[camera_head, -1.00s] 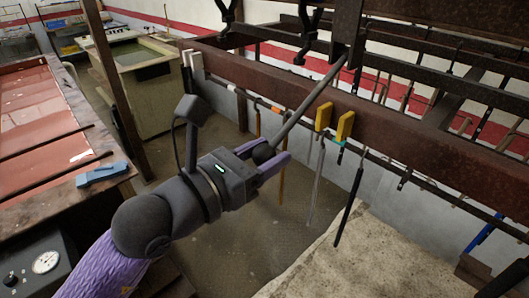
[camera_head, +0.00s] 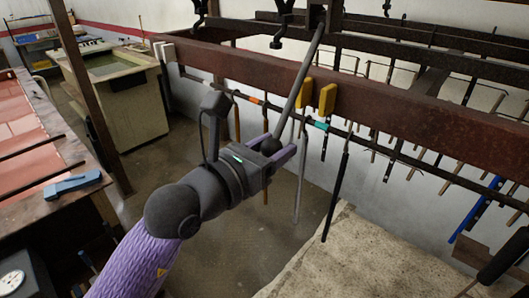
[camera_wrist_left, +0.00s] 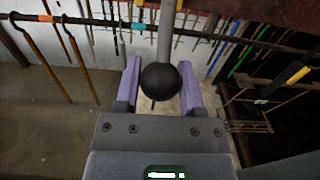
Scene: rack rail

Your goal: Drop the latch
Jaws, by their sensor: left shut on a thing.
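A grey metal lever (camera_head: 300,88) with a black ball knob (camera_head: 271,146) slants down from the dark frame above the rusty beam. I cannot tell which part is the latch; the lever is the part I hold. My left gripper (camera_head: 279,148) is shut on the knob, in front of the beam and below it. In the left wrist view the knob (camera_wrist_left: 160,82) sits between the two purple fingers, with the rod rising behind it. Two yellow blocks (camera_head: 327,98) sit on the beam just right of the lever. My right gripper is not in view.
The rusty beam (camera_head: 420,125) crosses behind my left gripper. Several rods and tools hang from a thin rail (camera_head: 375,150) below it. A pale slab (camera_head: 335,255) lies at lower right. A bench with a blue tool (camera_head: 73,184) stands at left. Open floor lies below the gripper.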

